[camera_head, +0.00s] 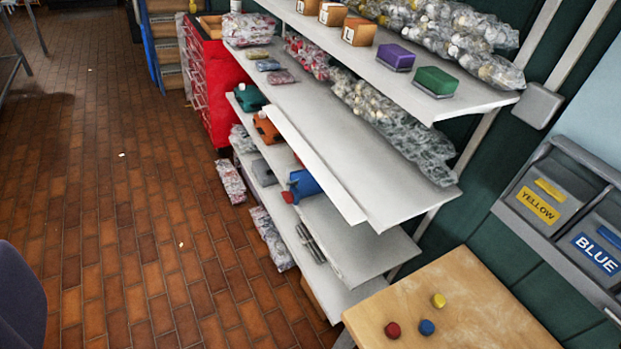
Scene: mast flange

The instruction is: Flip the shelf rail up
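The shelf rail (312,163) is a long, narrow white strip along the front edge of the white middle shelf (350,150). It slants outward and down from that edge, over the lower shelves, and does not stand up above the shelf surface. My gripper is not in view, and nothing touches the rail.
The top shelf holds boxes, bagged goods, a purple block (396,57) and a green block (436,81). Lower shelves hold coloured items. The tiled floor (130,220) at left is mostly clear.

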